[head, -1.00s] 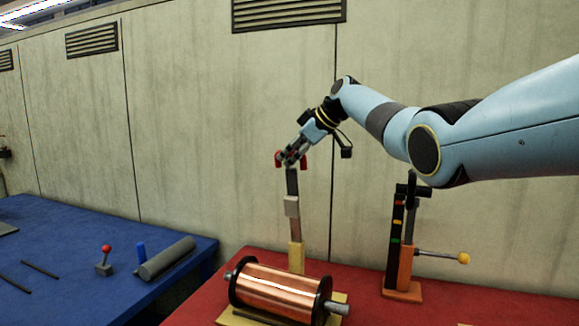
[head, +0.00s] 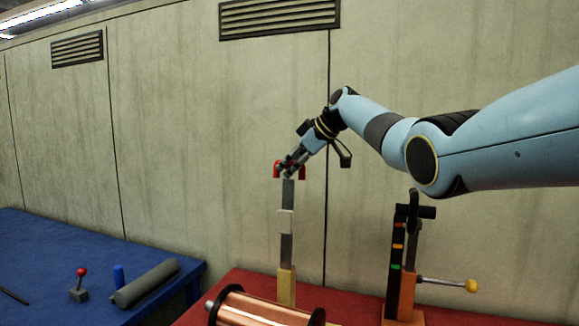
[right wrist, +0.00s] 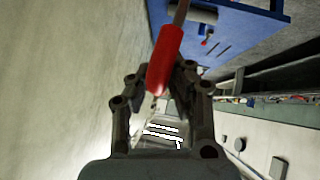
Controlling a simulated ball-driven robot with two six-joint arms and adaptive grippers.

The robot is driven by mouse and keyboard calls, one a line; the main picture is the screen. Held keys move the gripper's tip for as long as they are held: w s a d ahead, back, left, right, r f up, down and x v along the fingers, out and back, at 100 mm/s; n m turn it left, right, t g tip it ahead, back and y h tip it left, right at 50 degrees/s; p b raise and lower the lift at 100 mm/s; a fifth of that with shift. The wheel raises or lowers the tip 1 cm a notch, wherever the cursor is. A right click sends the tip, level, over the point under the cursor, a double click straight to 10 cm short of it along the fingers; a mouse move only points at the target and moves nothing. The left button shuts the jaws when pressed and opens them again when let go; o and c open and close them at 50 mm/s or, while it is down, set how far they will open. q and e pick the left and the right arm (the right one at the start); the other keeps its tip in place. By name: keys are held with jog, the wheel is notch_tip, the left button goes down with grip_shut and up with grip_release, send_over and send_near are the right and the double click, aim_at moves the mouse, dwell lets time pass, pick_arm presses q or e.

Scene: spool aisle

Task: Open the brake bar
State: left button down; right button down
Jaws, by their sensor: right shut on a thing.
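The brake bar (head: 286,245) is a grey upright bar on a yellow-tan base, with a pale block partway up and a red handle (head: 276,170) across its top. It stands on the red table behind the copper spool (head: 258,312). My right gripper (head: 291,167) is at the top of the bar, shut on the red handle, whose ends show on both sides of the fingers. In the right wrist view the red handle (right wrist: 165,55) runs between the fingers. My left gripper is not in view.
To the right, an orange and black stand (head: 398,275) carries coloured marks and a lever with a yellow knob (head: 471,286). The blue table (head: 45,250) at left holds a grey roll (head: 147,283), a blue peg and a red-knobbed piece. A concrete wall stands behind.

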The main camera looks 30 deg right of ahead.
jog(key=shift+w+d+r, duration=0.1)
jog(key=shift+w+r, duration=0.05)
jog(key=shift+r, duration=0.2)
jog(key=c, duration=1.3)
grip_release()
jog(key=shift+o, duration=0.3)
jog(key=shift+f, duration=0.1)
jog(key=v, duration=1.2)
jog(key=shift+s, duration=0.2)
jog(key=shift+f, duration=0.2)
